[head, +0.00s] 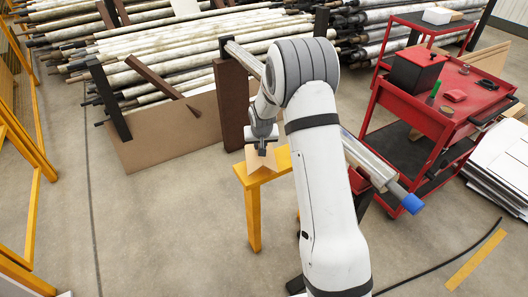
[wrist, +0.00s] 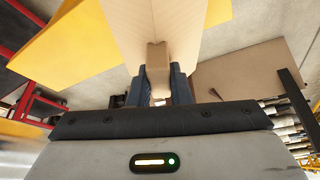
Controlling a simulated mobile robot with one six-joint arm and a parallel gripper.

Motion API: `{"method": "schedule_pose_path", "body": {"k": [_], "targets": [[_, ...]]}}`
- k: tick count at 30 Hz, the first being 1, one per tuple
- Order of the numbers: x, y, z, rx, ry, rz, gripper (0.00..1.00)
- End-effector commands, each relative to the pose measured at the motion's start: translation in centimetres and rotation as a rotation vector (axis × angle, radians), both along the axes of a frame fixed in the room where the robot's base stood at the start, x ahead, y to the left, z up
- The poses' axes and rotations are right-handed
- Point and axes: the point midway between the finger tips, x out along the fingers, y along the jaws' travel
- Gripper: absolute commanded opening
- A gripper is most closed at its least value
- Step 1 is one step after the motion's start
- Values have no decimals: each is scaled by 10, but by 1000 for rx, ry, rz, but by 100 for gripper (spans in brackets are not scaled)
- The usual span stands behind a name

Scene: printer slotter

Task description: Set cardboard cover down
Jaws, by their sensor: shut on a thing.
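The tan cardboard cover (head: 255,161) is at the yellow stand's top in the head view. In the wrist view the cover (wrist: 165,25) fills the top middle, with a folded tan edge between the fingers. My gripper (head: 262,149) points down over the stand and is shut on the cover; its dark fingers (wrist: 157,80) sit on both sides of that edge. The yellow stand (head: 253,218) shows its top and a leg, and also lies behind the cover in the wrist view (wrist: 75,45). I cannot tell whether the cover touches the stand.
A red cart (head: 425,118) with a black box (head: 416,70) stands at the right. A metal roller with a blue end (head: 412,203) lies behind my arm. Racked rolls (head: 150,45) and a large brown board (head: 165,130) are at the back. The floor at left is clear.

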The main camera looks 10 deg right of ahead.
Motion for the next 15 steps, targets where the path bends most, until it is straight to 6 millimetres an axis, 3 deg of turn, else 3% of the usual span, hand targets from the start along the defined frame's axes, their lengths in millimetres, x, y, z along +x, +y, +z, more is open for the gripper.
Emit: {"method": "schedule_pose_path", "body": {"k": [7,15], "targets": [[-1,0,-33,0,2,0,0],[0,-1,-35,0,0,-1,0]]}}
